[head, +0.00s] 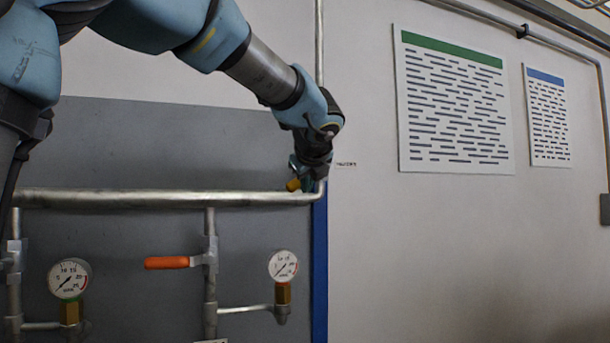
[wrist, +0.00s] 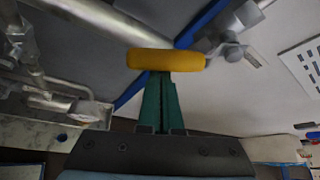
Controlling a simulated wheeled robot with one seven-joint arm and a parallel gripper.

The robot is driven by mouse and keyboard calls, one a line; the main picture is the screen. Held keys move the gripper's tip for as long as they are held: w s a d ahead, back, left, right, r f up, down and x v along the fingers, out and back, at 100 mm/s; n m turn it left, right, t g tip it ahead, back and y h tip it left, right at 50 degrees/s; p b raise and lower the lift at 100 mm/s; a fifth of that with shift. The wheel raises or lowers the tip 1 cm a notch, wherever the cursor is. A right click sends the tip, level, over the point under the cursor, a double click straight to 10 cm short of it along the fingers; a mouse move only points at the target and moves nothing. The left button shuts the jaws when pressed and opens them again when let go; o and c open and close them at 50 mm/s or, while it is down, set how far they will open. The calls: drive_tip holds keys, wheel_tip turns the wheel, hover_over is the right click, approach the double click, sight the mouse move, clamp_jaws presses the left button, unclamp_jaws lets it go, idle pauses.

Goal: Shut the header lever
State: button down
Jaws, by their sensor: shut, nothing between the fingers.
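The header lever has a yellow grip (head: 293,185), partly hidden behind my gripper near the right end of the horizontal header pipe. In the wrist view the yellow grip (wrist: 165,60) lies crosswise just beyond the fingertips, with its metal valve body (wrist: 236,48) to the right. My gripper (wrist: 160,78) has green fingers that are shut together with nothing between them. The tips are at the grip's near side; whether they touch it I cannot tell. In the head view my gripper (head: 305,183) is mostly hidden by the wrist.
The header pipe (head: 150,197) runs across the grey panel. Below it are an orange lever (head: 166,263), lying level, and two gauges (head: 69,279) (head: 283,266). A vertical pipe (head: 319,45) rises behind my wrist. The wall to the right, with two posters (head: 455,100) (head: 548,115), is clear.

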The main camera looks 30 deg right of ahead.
drive_tip(key=shift+w+a+r+p, duration=0.1)
drive_tip(key=shift+a+r+p, duration=0.2)
drive_tip(key=shift+r+p, duration=0.3)
drive_tip(key=shift+a+r+p, duration=0.3)
drive_tip(key=shift+r+p, duration=0.05)
drive_tip(key=shift+r, duration=0.45)
drive_tip(key=shift+w+a+r+p, duration=0.1)
drive_tip(key=shift+a+r+p, duration=0.2)
drive_tip(key=shift+r+p, duration=0.3)
drive_tip(key=shift+r, duration=0.15)
